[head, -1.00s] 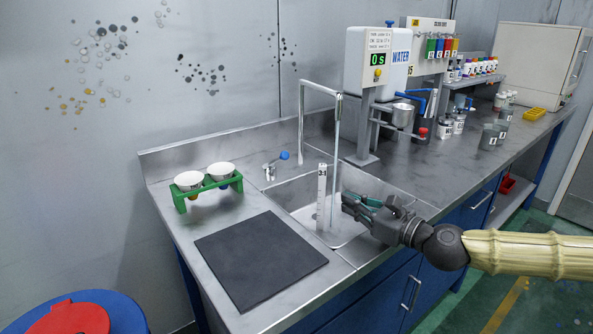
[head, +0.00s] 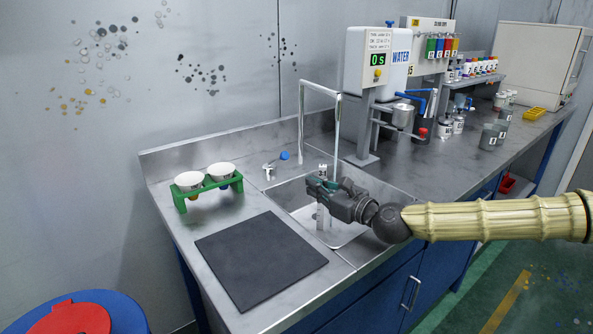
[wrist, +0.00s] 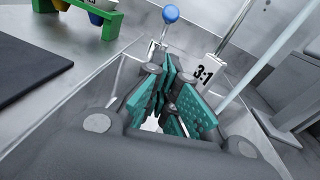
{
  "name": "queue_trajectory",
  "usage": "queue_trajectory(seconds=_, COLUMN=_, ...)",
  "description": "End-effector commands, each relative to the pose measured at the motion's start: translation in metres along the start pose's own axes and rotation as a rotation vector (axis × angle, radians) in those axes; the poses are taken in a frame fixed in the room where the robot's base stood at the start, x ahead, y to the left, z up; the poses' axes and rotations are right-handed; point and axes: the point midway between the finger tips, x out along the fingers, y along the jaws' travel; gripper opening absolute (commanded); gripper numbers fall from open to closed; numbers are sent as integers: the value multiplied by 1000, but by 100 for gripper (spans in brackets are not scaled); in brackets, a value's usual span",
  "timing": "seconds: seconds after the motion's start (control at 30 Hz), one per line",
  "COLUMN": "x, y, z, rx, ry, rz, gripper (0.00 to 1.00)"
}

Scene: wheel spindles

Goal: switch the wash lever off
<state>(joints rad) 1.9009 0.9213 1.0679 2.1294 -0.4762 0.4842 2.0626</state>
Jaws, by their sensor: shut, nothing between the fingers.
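The wash lever (head: 271,167) is a small metal handle with a blue ball tip (head: 284,156). It stands on the counter at the sink's back left edge and leans right in the head view. In the wrist view the blue ball (wrist: 170,14) is at the top, beyond my fingers. My gripper (head: 318,186) is over the sink, right of and in front of the lever, apart from it. Its teal-padded fingers (wrist: 172,98) are shut and empty. A thin pale water stream (wrist: 240,82) runs from the tall tap (head: 320,86).
A white post marked 3:1 (head: 322,217) stands in the sink, partly hidden behind my gripper; its label (wrist: 204,74) is close right of my fingers. A green rack (head: 208,187) with cups is left of the lever. A dark mat (head: 260,262) lies in front.

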Motion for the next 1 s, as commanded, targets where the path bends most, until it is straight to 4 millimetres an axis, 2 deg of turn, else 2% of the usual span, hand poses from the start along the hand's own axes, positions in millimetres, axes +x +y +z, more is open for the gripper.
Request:
queue_trajectory(seconds=0.27, x=35, y=1, z=0, rx=-1, ry=1, rz=2, gripper=0)
queue_trajectory(seconds=0.5, x=56, y=1, z=20, rx=-2, ry=0, rz=2, gripper=0)
queue_trajectory(seconds=0.7, x=64, y=0, z=28, rx=0, ry=0, rz=1, gripper=0)
queue_trajectory(seconds=1.0, x=65, y=0, z=28, rx=0, ry=0, rz=1, gripper=0)
